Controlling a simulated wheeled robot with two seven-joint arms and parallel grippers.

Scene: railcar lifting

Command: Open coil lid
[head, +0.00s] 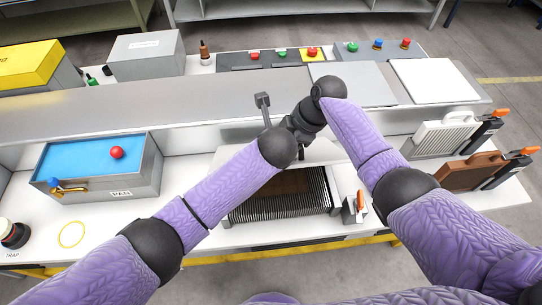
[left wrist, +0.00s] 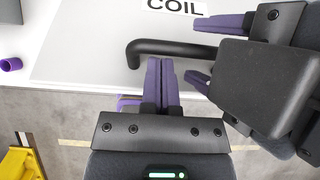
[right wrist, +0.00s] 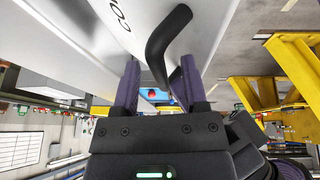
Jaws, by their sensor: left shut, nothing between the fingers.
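The coil box shows a dark finned coil (head: 275,208) at its open front in the head view. Its white lid (head: 318,152) stands tilted up behind, partly covered by my arms. In the left wrist view the lid (left wrist: 105,45) bears a COIL label and a black bent handle (left wrist: 175,47). My left gripper (left wrist: 161,62) is shut and empty, its fingertips close beside the handle; contact is unclear. My right gripper (right wrist: 160,62) is open, its fingers apart on either side of the handle (right wrist: 158,50). The head view hides both pairs of fingertips.
A small block with an orange-topped tool (head: 357,207) stands right of the coil. A pan of blue liquid (head: 85,160) with a red ball is at the left. A white filter (head: 440,137) and a brown one (head: 470,172) stand at the right. A grey shelf runs behind.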

